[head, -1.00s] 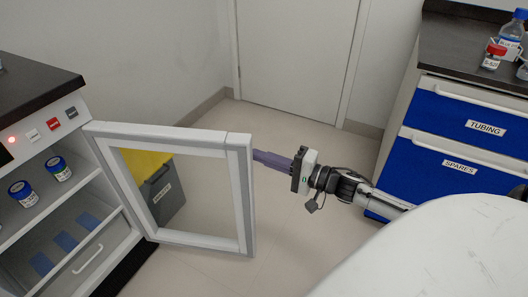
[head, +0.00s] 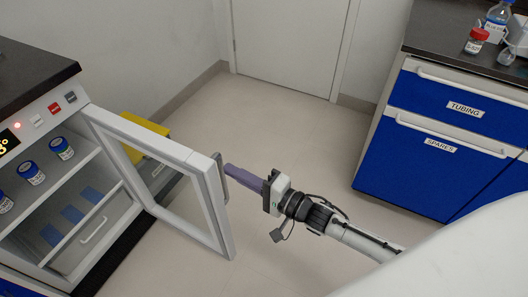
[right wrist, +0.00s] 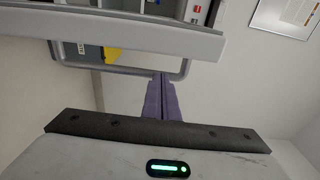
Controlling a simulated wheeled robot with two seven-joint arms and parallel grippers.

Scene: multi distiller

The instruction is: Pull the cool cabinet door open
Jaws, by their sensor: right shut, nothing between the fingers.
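The cool cabinet door (head: 211,205) is a pale grey frame around a clear pane. It stands swung open from the cabinet (head: 100,175), with its free edge towards me. A dark grey upright handle (head: 221,163) shows at that edge. My right gripper (head: 229,170) has its purple fingers shut and empty, with their tips close by the handle; I cannot tell whether they touch. In the right wrist view, the shut fingers (right wrist: 162,90) point at the door frame (right wrist: 110,33), which crosses the upper part. My left gripper is not in view.
Blue-lidded jars (head: 32,172) stand on the cabinet shelf. A yellow-lidded grey bin (head: 146,137) is behind the door. Blue drawers (head: 430,150) stand at the right, and a white rounded surface fills the lower right. The floor (head: 290,110) between is clear.

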